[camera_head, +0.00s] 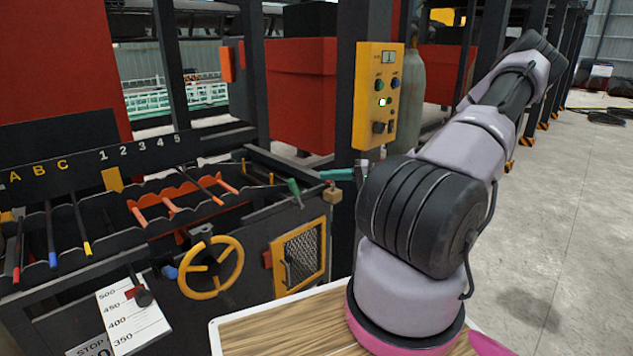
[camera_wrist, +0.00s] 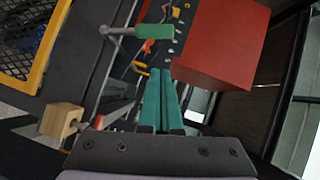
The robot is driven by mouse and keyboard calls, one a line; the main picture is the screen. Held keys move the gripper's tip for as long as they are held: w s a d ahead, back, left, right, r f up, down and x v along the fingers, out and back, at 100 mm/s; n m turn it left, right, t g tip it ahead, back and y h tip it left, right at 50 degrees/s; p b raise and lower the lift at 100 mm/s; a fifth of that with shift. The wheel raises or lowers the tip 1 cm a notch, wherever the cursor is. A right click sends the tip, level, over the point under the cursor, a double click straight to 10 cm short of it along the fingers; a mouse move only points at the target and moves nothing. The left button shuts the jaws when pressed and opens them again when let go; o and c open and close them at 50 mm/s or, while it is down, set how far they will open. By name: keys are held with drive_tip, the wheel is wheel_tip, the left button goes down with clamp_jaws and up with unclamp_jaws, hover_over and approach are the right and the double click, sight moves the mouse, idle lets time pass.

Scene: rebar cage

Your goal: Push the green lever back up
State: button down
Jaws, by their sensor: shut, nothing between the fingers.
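The green lever (camera_head: 293,190) is at the right end of the black machine in the head view, its handle tilted. In the wrist view its green handle (camera_wrist: 154,32) lies near the top, joined to a thin metal rod with a ball end. My gripper (camera_head: 324,175) has teal fingers, shut with nothing between them, just right of the lever in the head view. In the wrist view the fingers (camera_wrist: 161,74) point up the picture toward the handle, with a visible gap below it. I cannot tell the depth of that gap.
A wooden block (camera_head: 333,193) hangs near my fingers and also shows in the wrist view (camera_wrist: 61,120). A yellow-framed mesh panel (camera_head: 299,258), a yellow handwheel (camera_head: 211,267) and a yellow control box (camera_head: 378,95) are nearby. A red block (camera_wrist: 222,45) is right of the handle.

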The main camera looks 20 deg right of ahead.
drive_tip(key=v, duration=0.6)
drive_tip(key=shift+r, duration=0.1)
idle(0.3)
drive_tip(key=s+a+r+n+g+h, duration=0.1)
drive_tip(key=s+a+r+g+h, duration=0.25)
drive_tip(key=a+r, duration=0.2)
drive_tip(key=s+a+r+n+g+h, duration=0.1)
drive_tip(key=s+a+r+g+h, duration=0.2)
drive_tip(key=a+r+g, duration=0.3)
drive_tip(key=s+a+r+t+h, duration=0.2)
drive_tip(key=s+a+r+t, duration=0.1)
drive_tip(key=s+r, duration=0.4)
drive_tip(key=s+a+r+m+t+h, duration=0.1)
drive_tip(key=s+a+r+t, duration=0.3)
drive_tip(key=r, duration=0.7)
drive_tip(key=s+h, duration=0.1)
drive_tip(key=s, duration=0.1)
drive_tip(key=shift+s+a, duration=0.35)
drive_tip(key=shift+a, duration=0.05)
